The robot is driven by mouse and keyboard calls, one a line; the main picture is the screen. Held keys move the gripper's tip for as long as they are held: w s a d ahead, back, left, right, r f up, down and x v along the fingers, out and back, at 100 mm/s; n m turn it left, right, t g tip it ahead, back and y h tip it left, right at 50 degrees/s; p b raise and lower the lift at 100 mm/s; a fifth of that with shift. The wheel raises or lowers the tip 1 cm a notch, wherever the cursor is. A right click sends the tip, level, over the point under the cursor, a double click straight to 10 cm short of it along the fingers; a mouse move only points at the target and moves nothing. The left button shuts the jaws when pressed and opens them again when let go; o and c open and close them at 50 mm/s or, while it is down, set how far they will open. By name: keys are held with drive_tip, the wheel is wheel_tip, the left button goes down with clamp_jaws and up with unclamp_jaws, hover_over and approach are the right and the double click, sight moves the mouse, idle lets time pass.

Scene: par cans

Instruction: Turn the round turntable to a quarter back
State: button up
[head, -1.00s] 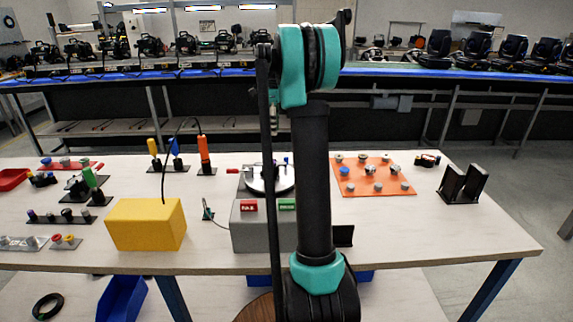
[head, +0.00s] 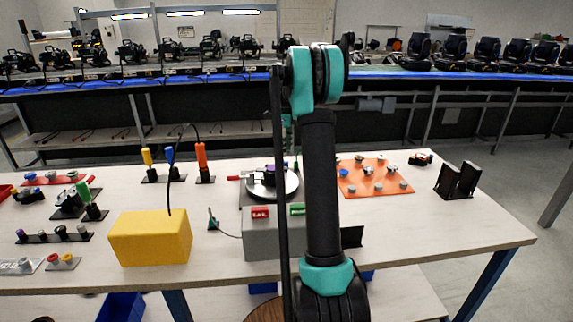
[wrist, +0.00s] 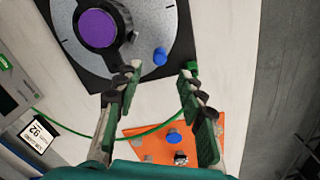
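The turntable is a grey disc (head: 262,190) on a black plate, partly behind my arm in the head view. In the wrist view the disc (wrist: 150,22) fills the top, with a purple round hub (wrist: 97,28) at its middle and a blue peg (wrist: 160,56) near its rim. My gripper (wrist: 163,68) is open and empty. Its two fingertips lie either side of the blue peg in the picture; I cannot tell their height above it. In the head view the fingers are mostly hidden behind my arm.
A grey box (head: 262,240) with red and green labels stands before the turntable. An orange board (head: 390,188) with knobs lies to its right. A yellow box (head: 150,237) and upright coloured handles are to the left. A green cable (wrist: 150,130) crosses below the fingers.

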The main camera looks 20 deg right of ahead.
sight(286, 163)
wheel_tip(286, 163, down, 8)
idle(0.4)
clamp_jaws()
idle(0.3)
